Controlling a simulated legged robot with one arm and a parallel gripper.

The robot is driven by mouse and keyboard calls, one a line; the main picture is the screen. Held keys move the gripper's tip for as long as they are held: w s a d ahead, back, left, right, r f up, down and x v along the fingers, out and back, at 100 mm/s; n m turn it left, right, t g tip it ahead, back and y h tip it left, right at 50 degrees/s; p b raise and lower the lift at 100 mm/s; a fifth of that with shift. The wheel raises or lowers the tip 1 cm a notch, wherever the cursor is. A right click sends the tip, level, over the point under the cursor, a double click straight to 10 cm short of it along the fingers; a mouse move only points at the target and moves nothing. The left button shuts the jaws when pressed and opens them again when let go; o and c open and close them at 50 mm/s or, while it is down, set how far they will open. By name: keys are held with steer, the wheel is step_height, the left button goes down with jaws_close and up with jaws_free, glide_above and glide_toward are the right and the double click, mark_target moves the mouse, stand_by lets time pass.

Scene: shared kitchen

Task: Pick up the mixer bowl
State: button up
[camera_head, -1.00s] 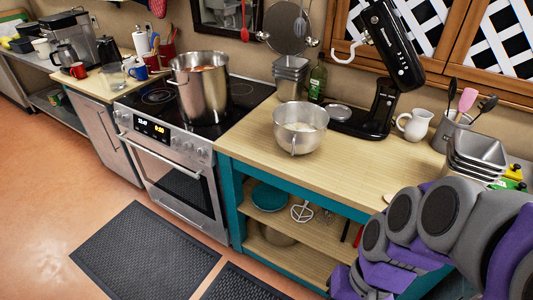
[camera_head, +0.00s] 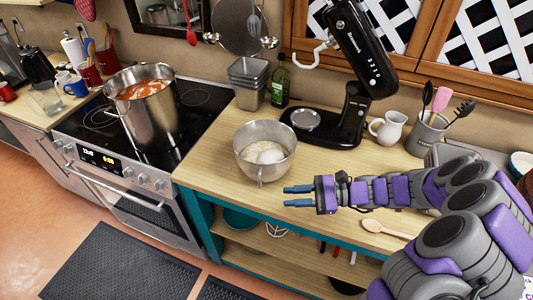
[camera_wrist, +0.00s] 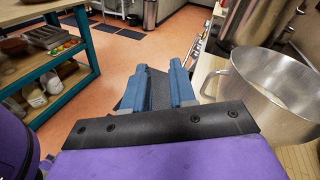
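The mixer bowl (camera_head: 276,170) is a shiny metal bowl with a handle on its near side. It stands upright on the wooden counter and holds a pale, flour-like filling with a rounded white lump. In the wrist view the bowl (camera_wrist: 251,93) is at the right edge, its rim beside my fingers and cut off by the frame. My gripper (camera_head: 286,196) is in front of and to the right of the bowl, near the counter's front edge. Its two blue fingers, seen also in the wrist view (camera_wrist: 157,72), are apart with nothing between them.
A black stand mixer (camera_head: 340,125) with its head raised stands behind the bowl. Stacked metal tins (camera_head: 250,80) and a green bottle (camera_head: 280,85) are at the back. A big pot (camera_head: 150,115) sits on the stove to the left. A wooden spoon (camera_head: 374,226) lies at the right.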

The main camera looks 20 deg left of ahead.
steer(key=w+d+f+m+t+y+p, duration=0.2)
steer(key=w+d+f+m+t, duration=0.1)
steer(key=w+f+m+t, duration=0.3)
steer(key=w+a+f+g+b, duration=0.1)
steer(key=a+b, duration=0.1)
steer(key=a, duration=1.5)
steer(key=shift+a+f+m+b, duration=0.3)
steer(key=shift+f+m, duration=0.05)
steer(key=shift+m, duration=0.05)
steer(key=shift+w+d+r, duration=0.1)
steer(key=shift+d, duration=0.3)
steer(key=c, duration=0.4)
jaws_close()
steer(key=shift+a, duration=0.25)
